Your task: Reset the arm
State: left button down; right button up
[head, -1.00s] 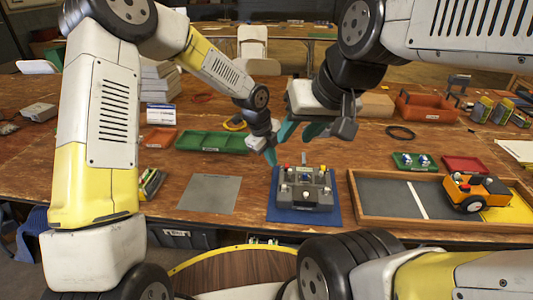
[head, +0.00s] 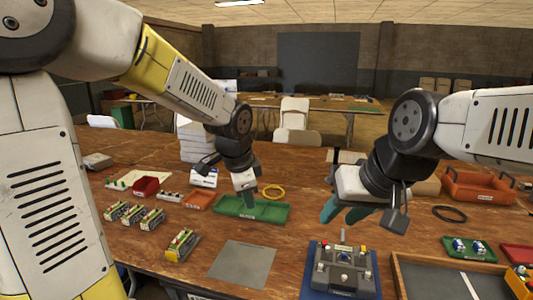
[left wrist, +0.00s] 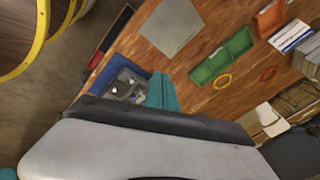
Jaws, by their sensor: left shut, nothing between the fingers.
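My left gripper (head: 248,202) is shut and empty. In the head view its teal fingertips show in front of the green tray (head: 280,213), pointing down; contact with the tray cannot be told. My right gripper (head: 345,212) hangs above and behind the grey device in the picture, its two teal fingers apart with nothing seen between them. The grey device (head: 343,272) with red and yellow buttons sits on a blue mat (head: 312,287). The left wrist view also shows the device (left wrist: 128,84), partly hidden by my own parts, and a teal finger (left wrist: 161,92).
A bare grey plate (head: 242,264) lies left of the device. Small vehicle-like units (head: 181,245), a yellow ring (head: 273,192), an orange tray (head: 198,200) and stacked white boxes (head: 195,140) stand around.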

pick_arm(q)
jog(key=s+a+r+n+t, duration=0.1)
jog(key=s+a+r+n, duration=0.2)
jog(key=s+a+n, duration=0.2)
jog(key=s+a+r+n+t, duration=0.1)
jog(key=s+a+r+n, duration=0.2)
jog(key=s+n, duration=0.6)
jog(key=shift+s+a+r+n+h, duration=0.2)
jog(key=shift+s+a+n+h, duration=0.15)
jog(key=shift+s+a, duration=0.7)
